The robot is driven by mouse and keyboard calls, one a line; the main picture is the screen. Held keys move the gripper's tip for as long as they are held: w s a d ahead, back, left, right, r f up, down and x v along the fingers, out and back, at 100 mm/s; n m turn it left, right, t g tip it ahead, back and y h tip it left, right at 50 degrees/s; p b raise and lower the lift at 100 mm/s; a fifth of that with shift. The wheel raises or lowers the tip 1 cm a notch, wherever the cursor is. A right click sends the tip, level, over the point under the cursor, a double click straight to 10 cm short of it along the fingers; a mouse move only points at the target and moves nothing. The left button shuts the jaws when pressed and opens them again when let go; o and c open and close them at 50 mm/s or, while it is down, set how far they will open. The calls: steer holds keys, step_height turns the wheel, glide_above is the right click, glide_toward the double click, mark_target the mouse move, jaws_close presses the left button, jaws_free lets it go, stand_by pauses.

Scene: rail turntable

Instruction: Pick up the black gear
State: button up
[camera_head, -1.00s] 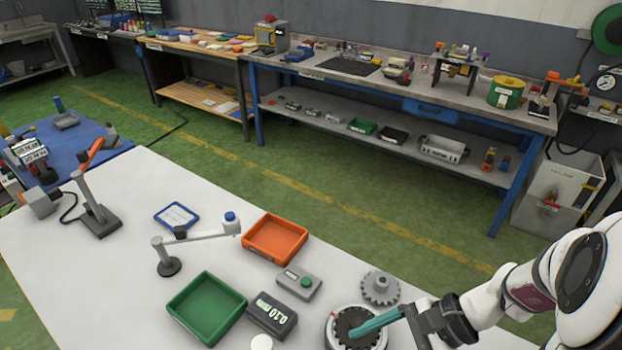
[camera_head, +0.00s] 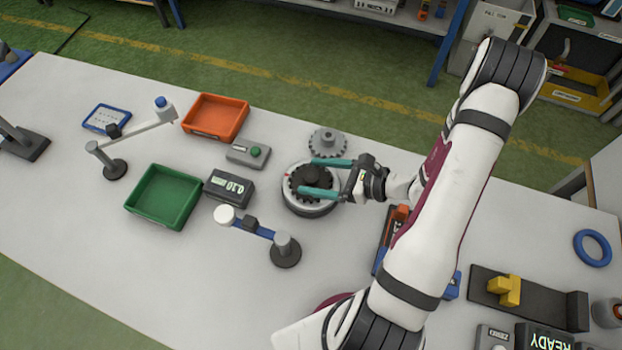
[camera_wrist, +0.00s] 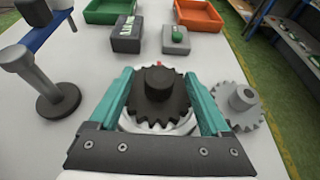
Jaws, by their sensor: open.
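The black gear (camera_head: 311,182) with a raised round hub lies on a round white-and-grey turntable (camera_head: 312,209) on the white table. It also shows in the wrist view (camera_wrist: 159,97), between the two teal fingers. My gripper (camera_head: 322,177) is open, with one finger on each side of the black gear. Whether the fingers touch the gear cannot be told.
A grey gear (camera_head: 327,142) stands just behind the turntable, close to one finger. A display box (camera_head: 229,187), a grey box with a green button (camera_head: 248,153), a green tray (camera_head: 163,196), an orange tray (camera_head: 215,117) and a jointed stand (camera_head: 285,250) are nearby.

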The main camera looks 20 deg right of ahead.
steer(key=shift+x, duration=0.8)
steer(key=shift+s, duration=0.1)
jaws_close()
